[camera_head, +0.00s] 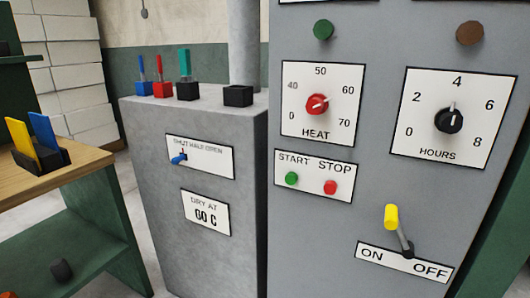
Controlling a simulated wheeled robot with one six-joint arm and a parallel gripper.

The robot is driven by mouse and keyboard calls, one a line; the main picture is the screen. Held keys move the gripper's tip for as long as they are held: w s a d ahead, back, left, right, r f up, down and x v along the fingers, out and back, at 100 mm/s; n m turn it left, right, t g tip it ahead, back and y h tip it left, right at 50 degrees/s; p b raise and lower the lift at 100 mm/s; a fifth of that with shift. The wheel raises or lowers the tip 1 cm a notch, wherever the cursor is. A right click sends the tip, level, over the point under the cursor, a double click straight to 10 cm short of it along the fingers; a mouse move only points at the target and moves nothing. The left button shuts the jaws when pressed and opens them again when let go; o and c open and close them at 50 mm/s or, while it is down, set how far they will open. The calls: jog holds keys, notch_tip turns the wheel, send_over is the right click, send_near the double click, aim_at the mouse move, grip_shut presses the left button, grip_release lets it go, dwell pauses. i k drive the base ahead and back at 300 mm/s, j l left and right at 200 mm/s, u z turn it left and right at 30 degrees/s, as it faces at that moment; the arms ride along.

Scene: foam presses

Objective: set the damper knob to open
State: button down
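The damper knob (179,159) is small and blue. It sits at the left end of a white plate (218,166) marked SHUT, HALF, OPEN, below the word SHUT. The plate is on the front of a grey cabinet (150,150) left of the tall control panel. The exact way the knob points is too small to tell. My gripper is not in view.
The grey panel (350,220) at right carries a red HEAT knob (317,104), a black HOURS knob (448,119), START and STOP buttons, and a protruding yellow-tipped lever (391,217). Small coloured holders stand on the cabinet top. A wooden-topped bench (85,162) is at left.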

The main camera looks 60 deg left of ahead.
aim_at(174, 161)
jog(key=u, duration=2.4)
